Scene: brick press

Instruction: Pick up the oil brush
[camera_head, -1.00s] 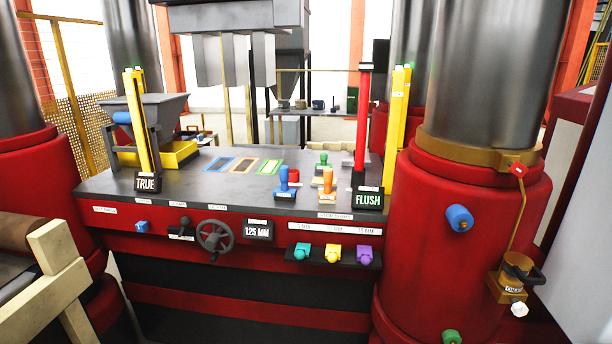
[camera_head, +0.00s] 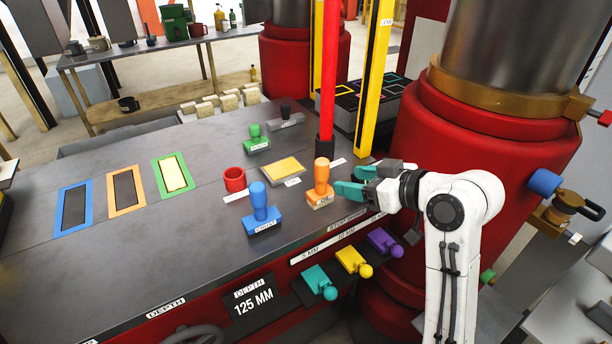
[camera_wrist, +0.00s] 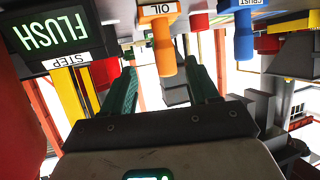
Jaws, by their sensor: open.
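The oil brush (camera_head: 320,185) is orange, with an upright handle on a block base labelled OIL. It stands on the grey table top near the front right edge. My gripper (camera_head: 352,180) is just to its right, with its teal fingers pointing left at the handle. In the wrist view, which is upside down, the oil brush (camera_wrist: 165,52) shows ahead, between the two teal fingers of my gripper (camera_wrist: 162,82). The fingers are apart and nothing is held. I cannot tell whether the handle lies within the finger gap.
A blue CRUST brush (camera_head: 261,208), a red cup (camera_head: 235,179), a yellow pad (camera_head: 284,170) and a green brush (camera_head: 256,138) stand nearby. A red post (camera_head: 328,80) rises behind the oil brush. Teal (camera_head: 319,281), yellow (camera_head: 353,261) and purple (camera_head: 383,242) levers project below the table edge.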

